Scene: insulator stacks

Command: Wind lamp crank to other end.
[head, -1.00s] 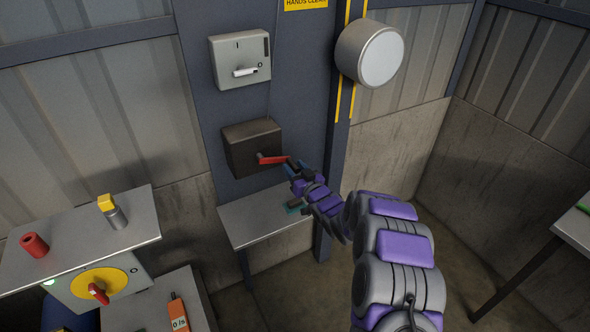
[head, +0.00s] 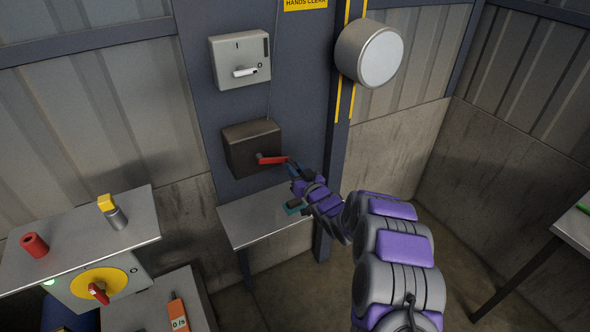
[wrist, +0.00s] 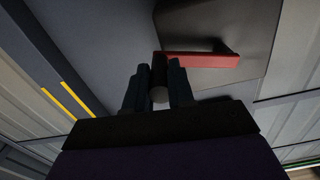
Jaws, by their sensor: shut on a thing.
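The lamp crank is a red arm (head: 272,160) on the front of a dark brown box (head: 250,137) fixed to the blue-grey column. The crank arm points right in the head view. In the wrist view the red arm (wrist: 200,60) runs right from a dark handle (wrist: 159,72). My gripper (wrist: 160,85) has its two fingers on either side of that handle and is shut on it. In the head view my gripper (head: 294,169) is at the right end of the red arm. The round lamp (head: 380,57) with a pale face is above right, beside the column.
A grey switch box (head: 240,60) with a white lever is above the crank box. A small metal shelf (head: 245,220) is below, with a teal item partly behind my arm. A bench (head: 75,240) at left holds a red cylinder (head: 34,245) and a yellow-topped piece (head: 112,211).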

